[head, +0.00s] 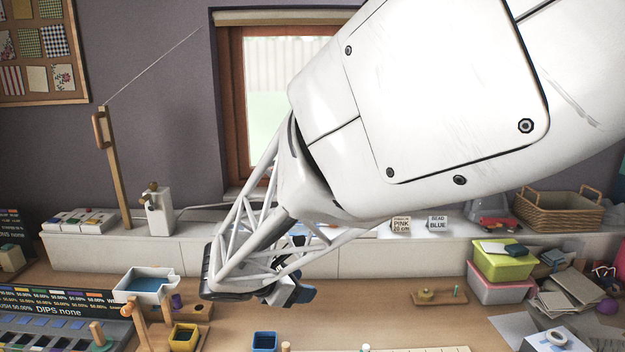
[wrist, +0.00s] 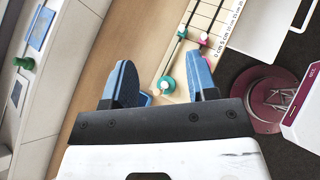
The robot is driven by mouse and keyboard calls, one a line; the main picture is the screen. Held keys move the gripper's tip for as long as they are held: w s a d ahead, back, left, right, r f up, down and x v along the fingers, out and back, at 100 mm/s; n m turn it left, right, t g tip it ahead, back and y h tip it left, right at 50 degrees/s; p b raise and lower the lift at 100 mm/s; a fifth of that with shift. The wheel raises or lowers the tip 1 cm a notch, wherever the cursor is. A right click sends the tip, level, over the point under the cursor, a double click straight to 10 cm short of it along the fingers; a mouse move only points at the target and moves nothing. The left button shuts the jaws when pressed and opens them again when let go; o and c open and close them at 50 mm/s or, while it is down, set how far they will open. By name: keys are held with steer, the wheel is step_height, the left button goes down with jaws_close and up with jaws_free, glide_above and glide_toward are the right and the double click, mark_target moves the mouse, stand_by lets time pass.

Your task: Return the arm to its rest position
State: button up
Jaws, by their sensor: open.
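My white arm reaches in from the upper right in the head view. My gripper (head: 292,292) hangs over the wooden table (head: 365,312), its dark blue fingers partly hidden by the white lattice frame. In the wrist view the two blue fingers of my gripper (wrist: 162,78) stand wide apart with nothing held between them. A teal ring (wrist: 166,86) shows beyond the gap, on a pale board, apart from the fingers.
A blue-filled white tray (head: 146,285) and yellow cup (head: 184,338) stand left of my gripper. A blue cup (head: 264,341) is below it. Green and pink boxes (head: 503,262) and a wicker basket (head: 556,212) are at the right. A ledge (head: 395,252) runs behind.

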steer(key=s+d+r+m+g+y, duration=0.2)
steer(key=s+d+m+y, duration=0.2)
steer(key=s+d+m, duration=0.6)
steer(key=s+d+r+m+g+y, duration=0.2)
steer(key=s+d+m+y, duration=0.3)
steer(key=s+d+m, duration=0.6)
steer(key=s+m, duration=0.3)
steer(key=shift+s+d+r, duration=0.15)
steer(key=shift+d+r, duration=0.05)
steer(key=shift+r, duration=0.05)
